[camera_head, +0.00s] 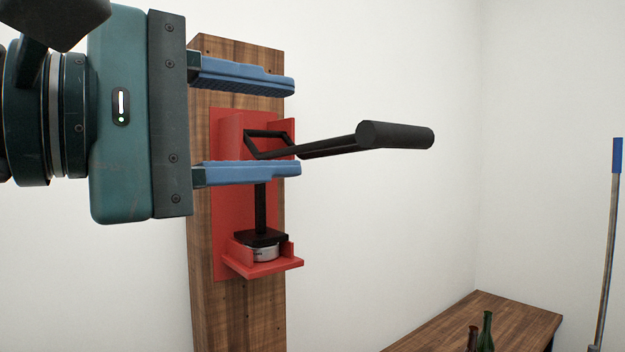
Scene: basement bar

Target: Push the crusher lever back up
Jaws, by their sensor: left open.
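The can crusher (228,200) has a red body fixed to an upright wooden post. Its black lever (395,135) sticks out to the right, close to level, with a thick round grip at its end. The black rod and press plate are down on a short silver can (265,253) on the red bottom shelf. My left gripper (295,128) comes in from the left with its two blue fingers apart, one above the other. The fingers cover part of the crusher's top and linkage. They appear to lie in front of it; contact with the lever cannot be told. My right gripper is not in view.
The wooden post (240,318) stands against a white wall. A wooden table (490,310) at the lower right carries green and brown bottles (486,335). A blue-topped pole (612,220) stands at the far right. The space right of the lever is clear.

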